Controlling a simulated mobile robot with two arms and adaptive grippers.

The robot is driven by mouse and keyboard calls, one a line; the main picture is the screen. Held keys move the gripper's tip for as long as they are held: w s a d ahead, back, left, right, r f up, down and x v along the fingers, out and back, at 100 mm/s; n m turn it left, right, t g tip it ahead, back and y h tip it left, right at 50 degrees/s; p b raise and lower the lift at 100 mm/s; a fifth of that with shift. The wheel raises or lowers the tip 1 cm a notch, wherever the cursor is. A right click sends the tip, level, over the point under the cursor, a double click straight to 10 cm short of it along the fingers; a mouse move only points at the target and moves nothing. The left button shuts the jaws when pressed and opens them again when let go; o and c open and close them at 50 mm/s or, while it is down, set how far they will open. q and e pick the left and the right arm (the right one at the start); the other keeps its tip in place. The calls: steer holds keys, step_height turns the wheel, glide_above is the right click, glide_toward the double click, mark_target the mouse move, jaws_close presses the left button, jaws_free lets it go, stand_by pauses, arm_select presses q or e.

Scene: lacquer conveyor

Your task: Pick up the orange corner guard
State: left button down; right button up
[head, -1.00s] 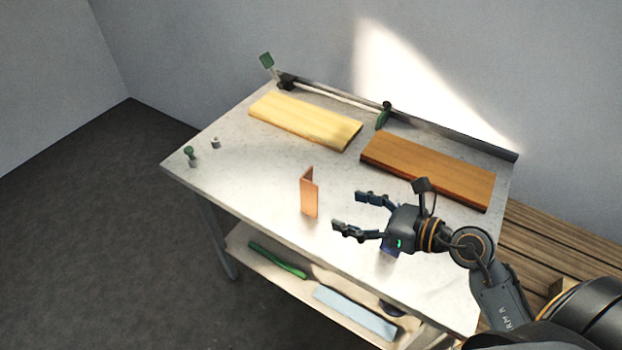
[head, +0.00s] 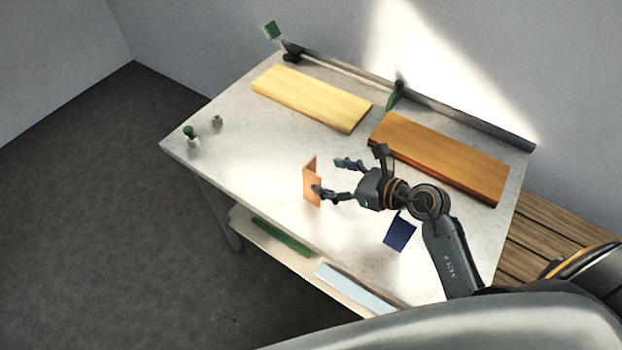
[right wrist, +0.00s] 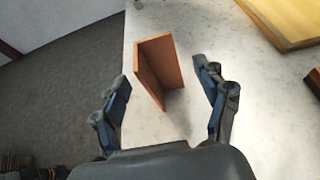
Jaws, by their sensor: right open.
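The orange corner guard (head: 310,186) stands upright on the light tabletop (head: 240,150), near its front edge. In the right wrist view the guard (right wrist: 160,72) shows its L shape, just ahead of the fingertips and between their lines. My right gripper (head: 328,177) is open and close to the guard's right side; in the head view one finger overlaps its lower right edge. Whether it touches cannot be told. In the right wrist view the gripper (right wrist: 163,82) has nothing between its fingers. My left gripper is not in view.
A pale board (head: 312,97) and a brown board (head: 440,157) lie toward the back. A dark blue piece (head: 400,232) lies below my right arm. Small green-topped and grey parts (head: 191,135) stand at the left. A lower shelf holds a green strip (head: 280,237) and a light blue piece (head: 352,288).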

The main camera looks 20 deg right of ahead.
steer(key=p+x, duration=0.1)
steer(key=x, duration=0.4)
steer(key=shift+w, duration=0.15)
steer(key=shift+w+a+f, duration=0.1)
steer(key=shift+a, duration=0.05)
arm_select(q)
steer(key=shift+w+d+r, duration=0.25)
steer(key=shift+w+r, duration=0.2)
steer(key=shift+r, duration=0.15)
arm_select(e)
steer(key=c, duration=1.3)
